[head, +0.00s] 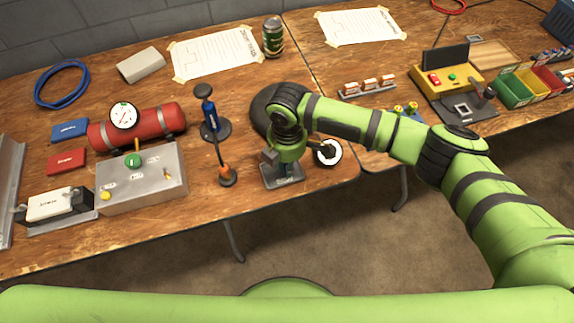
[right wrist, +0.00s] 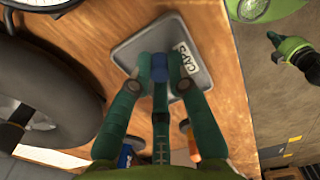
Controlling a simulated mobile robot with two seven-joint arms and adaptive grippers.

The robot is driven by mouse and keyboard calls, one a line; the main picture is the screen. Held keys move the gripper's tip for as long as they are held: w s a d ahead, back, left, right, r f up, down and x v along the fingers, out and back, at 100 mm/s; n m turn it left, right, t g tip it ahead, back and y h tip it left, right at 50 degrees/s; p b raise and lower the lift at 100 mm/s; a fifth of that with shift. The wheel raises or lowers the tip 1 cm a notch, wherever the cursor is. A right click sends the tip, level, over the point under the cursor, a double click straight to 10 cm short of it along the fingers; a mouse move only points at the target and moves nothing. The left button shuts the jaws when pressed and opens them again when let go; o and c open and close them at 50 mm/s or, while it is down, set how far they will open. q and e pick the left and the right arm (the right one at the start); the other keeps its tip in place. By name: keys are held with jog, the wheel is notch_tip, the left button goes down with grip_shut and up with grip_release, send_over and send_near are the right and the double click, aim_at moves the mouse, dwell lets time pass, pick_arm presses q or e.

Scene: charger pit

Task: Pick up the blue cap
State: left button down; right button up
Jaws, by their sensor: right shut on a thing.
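My right gripper (right wrist: 160,68) is shut on a small blue cap (right wrist: 160,69) in the right wrist view. The cap sits between the two fingertips, over a grey tray (right wrist: 128,52) with a white label reading CAPS. Whether the cap still touches the tray is unclear. In the head view the gripper (head: 275,160) points down over the same tray (head: 292,181) near the table's front edge, and the cap is hidden there. A green and black part of mine, possibly my left gripper (right wrist: 277,48), shows small at the right of the wrist view.
A blue hand pump (head: 210,118) with an orange-handled tool (head: 224,170) stands left of the tray. A dark round object (head: 262,112) is just behind my gripper, and a white round piece (head: 328,153) lies to the right. A metal box (head: 140,190) stands further left.

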jog(key=shift+r, duration=0.55)
notch_tip(320, 180, up, 3)
jog(key=shift+b, duration=0.3)
jog(key=s+d+r, duration=0.5)
jog(key=d+r, duration=0.2)
jog(key=d, duration=0.3)
jog(key=shift+s+d, duration=0.15)
jog(key=shift+s, duration=0.1)
